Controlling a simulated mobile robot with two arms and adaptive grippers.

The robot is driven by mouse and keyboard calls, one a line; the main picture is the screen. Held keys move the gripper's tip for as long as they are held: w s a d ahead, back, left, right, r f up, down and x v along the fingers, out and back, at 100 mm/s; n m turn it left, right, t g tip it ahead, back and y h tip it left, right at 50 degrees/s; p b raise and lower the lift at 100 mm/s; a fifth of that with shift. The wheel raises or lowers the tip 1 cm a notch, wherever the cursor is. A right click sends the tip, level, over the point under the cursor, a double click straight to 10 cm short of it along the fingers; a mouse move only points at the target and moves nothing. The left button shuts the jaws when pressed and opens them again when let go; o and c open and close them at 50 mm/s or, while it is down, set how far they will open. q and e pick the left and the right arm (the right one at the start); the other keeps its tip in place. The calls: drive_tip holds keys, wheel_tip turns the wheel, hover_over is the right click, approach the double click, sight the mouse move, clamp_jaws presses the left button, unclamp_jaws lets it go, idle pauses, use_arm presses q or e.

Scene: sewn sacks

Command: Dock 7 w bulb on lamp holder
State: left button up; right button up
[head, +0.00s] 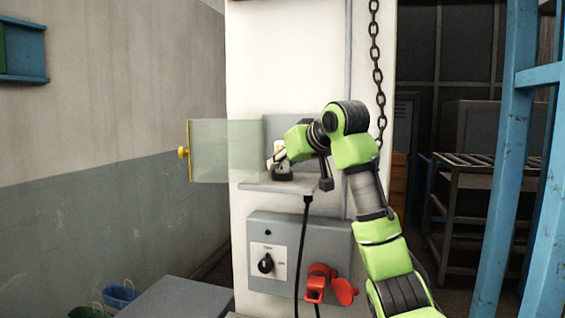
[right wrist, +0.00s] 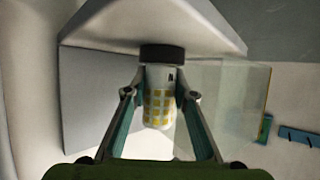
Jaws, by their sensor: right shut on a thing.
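The bulb (right wrist: 159,103) is a pale cylinder with yellow squares. In the right wrist view its far end meets a dark round lamp holder (right wrist: 162,53); whether it is fully seated I cannot tell. My right gripper (right wrist: 162,92) is shut on the bulb, one finger on each side. In the head view my right gripper (head: 277,158) is at the small grey shelf, just above the dark lamp holder (head: 283,174), and largely covers the bulb. My left gripper is not in view.
A clear panel with a yellow edge (head: 222,150) stands open left of the shelf (head: 262,186). Below is a grey switch box (head: 290,229) with a black knob and red socket covers (head: 317,283). A chain (head: 376,60) hangs to the right, near my arm. A blue frame (head: 515,150) stands further right.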

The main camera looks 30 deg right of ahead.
drive_tip(key=o, duration=0.8)
drive_tip(key=shift+o, duration=0.2)
drive_tip(key=shift+s, duration=0.1)
drive_tip(key=shift+v, duration=5.45)
